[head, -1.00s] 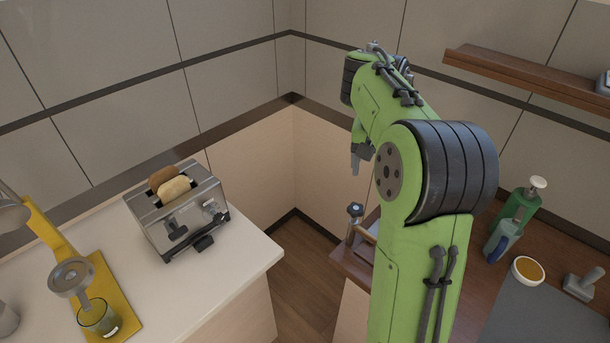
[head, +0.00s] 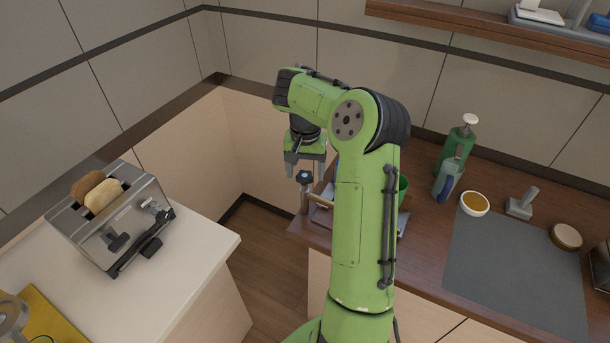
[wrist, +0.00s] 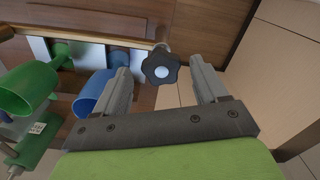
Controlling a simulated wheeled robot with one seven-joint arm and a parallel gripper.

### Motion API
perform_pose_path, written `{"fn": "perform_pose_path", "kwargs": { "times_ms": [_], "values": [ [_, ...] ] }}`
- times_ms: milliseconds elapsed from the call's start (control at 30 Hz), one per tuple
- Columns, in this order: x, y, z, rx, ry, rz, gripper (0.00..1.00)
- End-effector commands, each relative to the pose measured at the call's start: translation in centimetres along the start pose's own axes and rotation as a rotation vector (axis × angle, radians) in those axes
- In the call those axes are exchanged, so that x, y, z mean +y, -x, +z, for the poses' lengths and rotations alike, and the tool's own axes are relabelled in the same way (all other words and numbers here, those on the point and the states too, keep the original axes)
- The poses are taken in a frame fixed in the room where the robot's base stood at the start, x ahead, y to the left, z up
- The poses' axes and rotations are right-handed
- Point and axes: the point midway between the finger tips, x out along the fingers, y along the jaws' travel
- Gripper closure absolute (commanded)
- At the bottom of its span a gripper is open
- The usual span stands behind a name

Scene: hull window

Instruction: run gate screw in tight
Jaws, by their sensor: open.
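The gate screw (head: 304,177) has a dark star-shaped knob with a pale centre, on top of an upright metal post at the left end of the brown counter. In the wrist view the knob (wrist: 161,67) shows between my two fingertips, nearer the left one. My gripper (head: 304,168) points down with its jaws open and its tips close to the knob's height. In the wrist view my gripper (wrist: 160,70) shows a gap between knob and right finger. I cannot tell whether the left finger touches. The screw's thread is hidden.
A blue cup (wrist: 90,97) and a green cup (wrist: 27,90) sit beside the screw in the wrist view. A toaster (head: 115,225) stands on the left counter, across a floor gap.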

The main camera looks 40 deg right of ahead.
Motion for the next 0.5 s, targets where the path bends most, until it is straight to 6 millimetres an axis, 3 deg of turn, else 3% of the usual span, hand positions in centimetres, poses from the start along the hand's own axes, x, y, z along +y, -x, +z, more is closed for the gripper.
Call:
{"fn": "perform_pose_path", "kwargs": {
  "times_ms": [333,500],
  "values": [
    [-0.03,-0.63,-0.02,0.002,0.001,-0.001,0.29],
    [-0.04,-0.61,-0.02,0.002,0.001,-0.001,0.55]
  ]
}}
